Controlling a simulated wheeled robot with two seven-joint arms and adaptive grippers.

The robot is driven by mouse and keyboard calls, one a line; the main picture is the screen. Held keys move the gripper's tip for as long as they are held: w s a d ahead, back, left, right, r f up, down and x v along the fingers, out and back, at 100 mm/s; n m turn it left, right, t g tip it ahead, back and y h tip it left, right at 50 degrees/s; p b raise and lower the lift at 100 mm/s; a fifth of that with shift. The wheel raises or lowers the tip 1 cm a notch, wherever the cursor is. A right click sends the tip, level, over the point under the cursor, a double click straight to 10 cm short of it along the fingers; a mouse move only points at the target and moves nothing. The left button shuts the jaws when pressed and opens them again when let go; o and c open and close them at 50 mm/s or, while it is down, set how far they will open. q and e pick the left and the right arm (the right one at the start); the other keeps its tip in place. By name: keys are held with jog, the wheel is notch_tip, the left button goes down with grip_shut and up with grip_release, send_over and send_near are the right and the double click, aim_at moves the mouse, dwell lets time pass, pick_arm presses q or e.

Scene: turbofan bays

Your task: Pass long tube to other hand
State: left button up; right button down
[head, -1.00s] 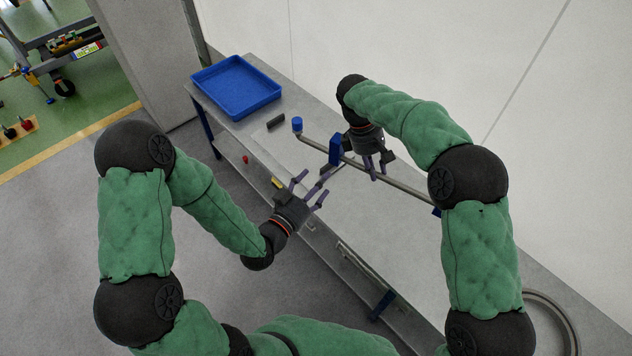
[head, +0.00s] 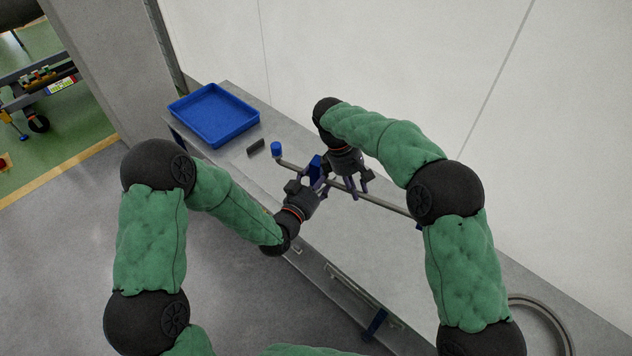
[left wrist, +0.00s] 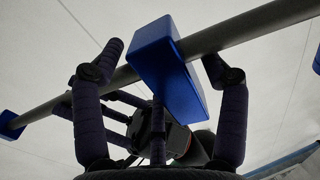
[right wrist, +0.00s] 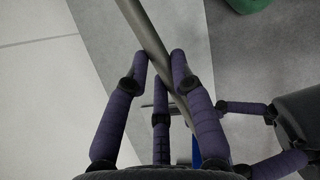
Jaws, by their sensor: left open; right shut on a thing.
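The long tube (head: 388,204) is a thin grey bar with blue end pieces and a blue block (head: 316,166) along it. It is held above the bench. My right gripper (head: 356,189) is shut on the tube, just right of the blue block; the right wrist view shows the tube (right wrist: 148,30) between its fingers. My left gripper (head: 318,178) is open at the tube by the blue block. In the left wrist view its fingers stand on both sides of the block (left wrist: 168,68), with the tube (left wrist: 265,22) crossing between them. Whether they touch it is unclear.
A grey bench (head: 330,240) runs along the white wall. A blue tray (head: 214,114) sits at its far end, with a small dark block (head: 256,147) near it. A grey ring-shaped object (head: 545,318) is at the lower right.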

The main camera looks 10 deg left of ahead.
pick_arm(q)
jog(key=shift+w, duration=0.1)
grip_shut()
pick_arm(e)
jog(key=c, duration=1)
grip_release()
jog(key=shift+r, duration=0.1)
